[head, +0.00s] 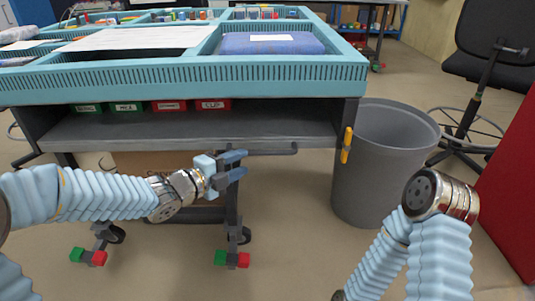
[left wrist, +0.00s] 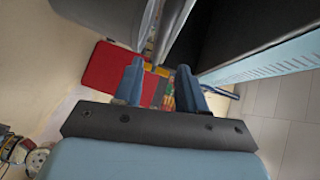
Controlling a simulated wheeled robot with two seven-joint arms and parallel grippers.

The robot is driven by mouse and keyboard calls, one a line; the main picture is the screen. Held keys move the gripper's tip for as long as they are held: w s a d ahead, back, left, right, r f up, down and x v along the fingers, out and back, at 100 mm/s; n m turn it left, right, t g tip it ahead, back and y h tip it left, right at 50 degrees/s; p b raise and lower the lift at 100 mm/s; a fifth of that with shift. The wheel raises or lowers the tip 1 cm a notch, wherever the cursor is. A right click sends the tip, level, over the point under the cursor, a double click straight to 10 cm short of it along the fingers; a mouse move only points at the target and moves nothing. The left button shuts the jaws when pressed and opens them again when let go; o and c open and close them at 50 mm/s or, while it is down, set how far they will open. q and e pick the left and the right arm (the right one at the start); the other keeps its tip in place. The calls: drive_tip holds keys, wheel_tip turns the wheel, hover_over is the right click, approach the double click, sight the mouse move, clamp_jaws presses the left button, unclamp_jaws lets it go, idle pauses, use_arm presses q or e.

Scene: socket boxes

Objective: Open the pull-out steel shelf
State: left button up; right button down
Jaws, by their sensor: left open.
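The pull-out steel shelf (head: 270,130) is a flat grey tray under the blue worktop. Its front edge looks roughly level with the worktop's front. A dark bar handle (head: 272,151) hangs below the front edge, right of my left gripper. My left gripper (head: 244,164) is open with blue fingers pointing right. Its upper finger overlaps the handle's left end in the head view; I cannot tell whether they touch. In the left wrist view the open fingers (left wrist: 160,80) hold nothing clear. My right arm shows at lower right, but its gripper is out of view.
Red and green boxes (head: 125,106) stand at the back of the shelf. A grey bin (head: 385,160) stands right of the bench, beside a yellow handle (head: 347,145). A red panel (head: 510,190) and black chair (head: 490,50) are farther right. Caster feet stand below the bench.

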sight(260, 154)
use_arm(q)
drive_tip(key=x, duration=0.9)
drive_tip(key=shift+w+f, duration=0.1)
clamp_jaws()
